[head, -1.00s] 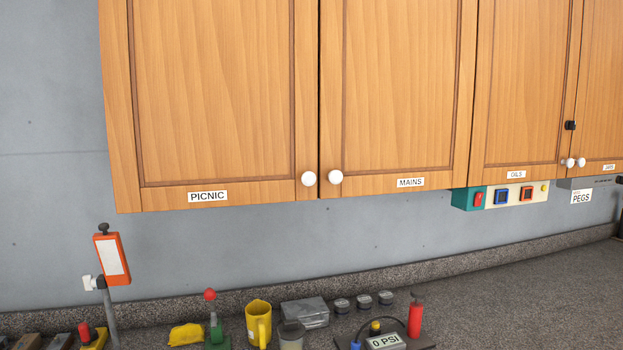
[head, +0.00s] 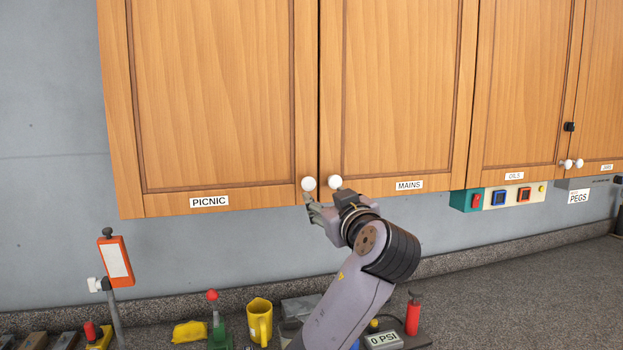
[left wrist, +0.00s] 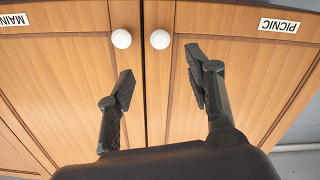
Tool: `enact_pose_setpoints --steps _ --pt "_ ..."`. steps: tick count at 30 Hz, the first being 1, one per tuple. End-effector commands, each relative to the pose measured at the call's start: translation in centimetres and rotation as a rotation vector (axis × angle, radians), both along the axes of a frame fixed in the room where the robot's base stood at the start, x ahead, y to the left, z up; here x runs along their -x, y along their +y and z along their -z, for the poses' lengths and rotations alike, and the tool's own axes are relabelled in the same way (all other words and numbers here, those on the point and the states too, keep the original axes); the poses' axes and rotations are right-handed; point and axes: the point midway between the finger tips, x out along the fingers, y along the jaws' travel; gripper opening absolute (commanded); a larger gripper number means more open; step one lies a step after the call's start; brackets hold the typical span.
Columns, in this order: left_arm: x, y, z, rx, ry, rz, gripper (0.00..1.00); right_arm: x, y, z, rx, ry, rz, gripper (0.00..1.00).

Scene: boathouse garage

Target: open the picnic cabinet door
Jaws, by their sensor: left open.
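The picnic cabinet door (head: 215,100) is a shut wooden panel with a PICNIC label (head: 209,202) and a round white knob (head: 308,184) at its lower right corner. My left gripper (head: 312,203) is open and empty just below this knob in the head view. In the left wrist view the picture is upside down. There the picnic knob (left wrist: 160,39) lies beyond the open fingertips (left wrist: 158,84), roughly in line with the gap between them. My right gripper is not in view.
The MAINS door (head: 400,90) is shut, its own white knob (head: 335,182) close beside the picnic knob. A counter (head: 500,285) below holds a yellow mug (head: 259,320), a gauge (head: 384,340) and an orange device (head: 115,262) on a post.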

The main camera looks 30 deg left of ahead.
Motion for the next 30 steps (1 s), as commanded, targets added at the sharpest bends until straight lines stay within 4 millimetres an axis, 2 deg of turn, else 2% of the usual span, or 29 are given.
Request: enact_pose_setpoints --steps 1,9,15,21,30 --pt "-0.7 1.1 -0.5 -0.003 0.006 -0.006 0.48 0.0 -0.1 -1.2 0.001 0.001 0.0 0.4" --pt "-4.5 5.5 -0.5 -0.002 0.006 -0.005 0.48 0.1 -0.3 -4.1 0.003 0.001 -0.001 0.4" --pt "-6.6 7.8 -0.3 -0.002 0.004 -0.001 0.48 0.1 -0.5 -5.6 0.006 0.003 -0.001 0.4" --pt "-7.5 8.8 0.0 -0.001 0.002 0.0 0.48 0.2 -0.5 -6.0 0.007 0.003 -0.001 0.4" --pt "-7.6 8.9 0.1 0.0 0.001 0.001 0.47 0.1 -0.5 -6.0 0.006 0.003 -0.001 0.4"
